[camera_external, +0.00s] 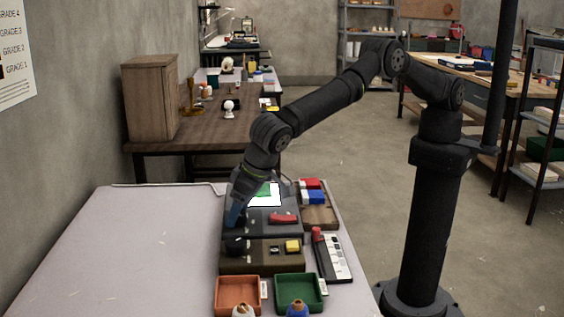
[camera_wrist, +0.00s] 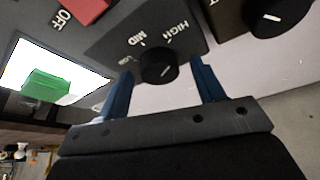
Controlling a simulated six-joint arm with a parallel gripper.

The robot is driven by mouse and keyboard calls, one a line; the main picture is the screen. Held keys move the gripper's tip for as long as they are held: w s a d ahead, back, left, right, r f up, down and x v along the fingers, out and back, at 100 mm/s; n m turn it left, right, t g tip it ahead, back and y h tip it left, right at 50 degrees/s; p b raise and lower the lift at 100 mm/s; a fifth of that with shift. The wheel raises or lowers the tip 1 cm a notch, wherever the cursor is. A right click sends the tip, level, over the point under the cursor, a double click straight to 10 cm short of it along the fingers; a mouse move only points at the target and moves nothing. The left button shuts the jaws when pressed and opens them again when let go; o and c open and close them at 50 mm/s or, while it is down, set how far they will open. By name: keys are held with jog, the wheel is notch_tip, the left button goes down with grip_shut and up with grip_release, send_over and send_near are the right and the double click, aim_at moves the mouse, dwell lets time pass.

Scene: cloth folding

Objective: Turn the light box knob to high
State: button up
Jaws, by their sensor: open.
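The light box (camera_external: 262,229) is a dark grey box on the table, with a lit white panel (camera_wrist: 40,63) and a red switch (camera_wrist: 88,9) beside the word OFF. Its black round knob (camera_wrist: 158,65) is in the wrist view, by labels reading MID and HIGH and a smaller, partly hidden one. The knob has a short white mark; I cannot tell which label it points to. My gripper (camera_wrist: 161,68) is open, with one blue finger on each side of the knob and visible gaps. In the external view my gripper (camera_external: 234,216) is down at the box's left side, hiding the knob.
A green block (camera_wrist: 46,86) lies on the lit panel. In front of the light box is a brown-green box with another black knob (camera_external: 236,246) and a yellow button (camera_external: 292,246). An orange tray (camera_external: 219,297) and a green tray (camera_external: 279,294) stand nearer. The table's left side is clear.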

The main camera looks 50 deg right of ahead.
jog(key=v, duration=1.7)
jog(key=shift+r, duration=0.15)
jog(key=shift+s+d, duration=0.1)
jog(key=x, duration=1.7)
jog(key=shift+f, duration=0.25)
jog(key=shift+r+n+y, duration=0.15)
jog(key=shift+n+y, duration=0.25)
jog(key=shift+n, duration=0.4)
jog(key=n, duration=0.1)
jog(key=n+g, duration=0.1)
jog(key=n+y, duration=0.1)
jog(key=n, duration=0.1)
jog(key=shift+w, duration=0.25)
jog(key=shift+d+r+n+g+y, duration=0.1)
jog(key=shift+n+g+y, duration=0.3)
jog(key=shift+n, duration=0.7)
jog(key=v, duration=0.8)
jog(key=shift+r, duration=0.15)
